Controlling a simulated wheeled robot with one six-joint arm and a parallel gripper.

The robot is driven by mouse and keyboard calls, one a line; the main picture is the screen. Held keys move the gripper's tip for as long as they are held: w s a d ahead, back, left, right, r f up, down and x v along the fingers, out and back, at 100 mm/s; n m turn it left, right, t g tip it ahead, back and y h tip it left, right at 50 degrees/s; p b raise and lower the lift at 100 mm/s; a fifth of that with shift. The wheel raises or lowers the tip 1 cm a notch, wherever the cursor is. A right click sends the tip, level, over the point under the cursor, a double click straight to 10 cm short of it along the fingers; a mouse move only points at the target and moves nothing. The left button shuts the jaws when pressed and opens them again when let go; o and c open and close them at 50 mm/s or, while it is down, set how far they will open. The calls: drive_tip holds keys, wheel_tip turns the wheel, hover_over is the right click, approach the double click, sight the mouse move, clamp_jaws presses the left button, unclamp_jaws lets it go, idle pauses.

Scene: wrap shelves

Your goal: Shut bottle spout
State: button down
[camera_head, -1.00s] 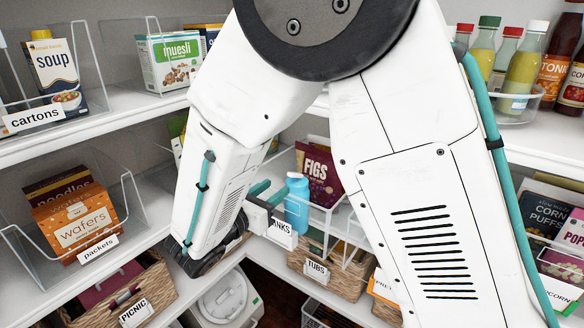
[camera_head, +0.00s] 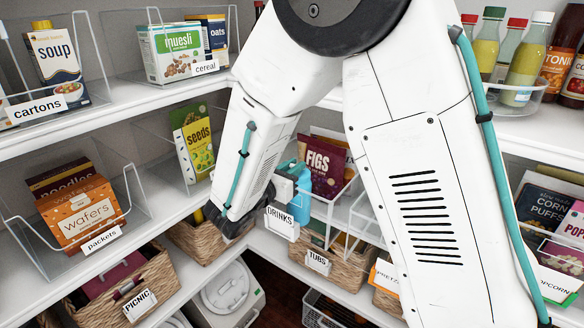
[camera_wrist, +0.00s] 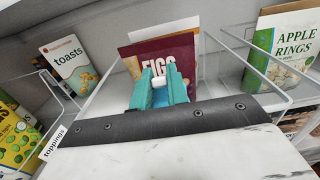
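The light blue bottle (camera_head: 299,203) stands in the drinks bin on the middle shelf, partly hidden by my gripper and arm in the head view. In the wrist view, a blue part of the bottle (camera_wrist: 160,98) and a small white piece (camera_wrist: 158,84), which looks like its spout, show between my teal fingers. My gripper (camera_wrist: 159,80) has its fingertips apart, one on each side of the white piece. I cannot tell whether they press on it, nor how far the spout is tilted.
The drinks bin (camera_head: 282,222) has clear walls. A figs packet (camera_head: 322,168) stands close behind the bottle. A seeds packet (camera_head: 193,140) is to the left. Baskets (camera_head: 340,270) sit below, and the upper shelf (camera_head: 130,100) overhangs at left.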

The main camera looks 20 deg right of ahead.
drive_tip(key=shift+s+a+f+t+h, duration=0.15)
drive_tip(key=shift+f+t+h, duration=0.2)
drive_tip(key=shift+t+h, duration=0.2)
drive_tip(key=c, duration=1.4)
unclamp_jaws()
drive_tip(key=shift+o, duration=0.2)
drive_tip(key=v, duration=0.7)
drive_tip(key=shift+a, duration=0.4)
drive_tip(key=shift+s, duration=0.15)
